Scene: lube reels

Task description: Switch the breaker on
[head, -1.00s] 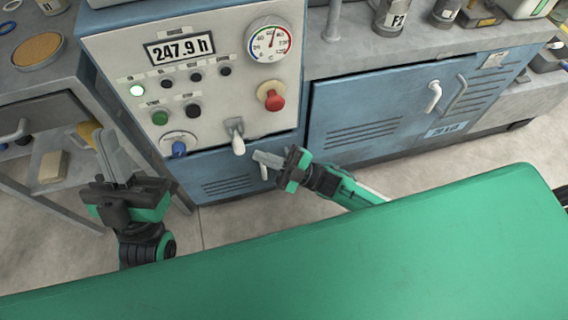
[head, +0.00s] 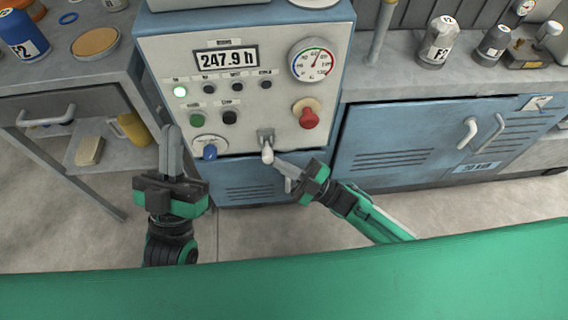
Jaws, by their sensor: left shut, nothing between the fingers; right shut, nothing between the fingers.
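The breaker is a toggle with a pale lever (head: 267,154) on a grey mount, low on the front of the control panel (head: 165,62). Its lever points down. My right gripper (head: 279,159) is shut and empty, its fingertips just right of the lever's lower end. I cannot tell whether they touch it. My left gripper (head: 172,148) is shut and empty, fingers pointing up, at the panel's lower left near the blue knob (head: 210,152).
The panel also carries a red mushroom button (head: 308,117), a green button (head: 197,121), a lit green lamp (head: 180,91), a gauge (head: 311,61) and a display reading 247.9 h (head: 226,58). A blue cabinet (head: 395,135) stands right; a grey side table (head: 85,75) stands left.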

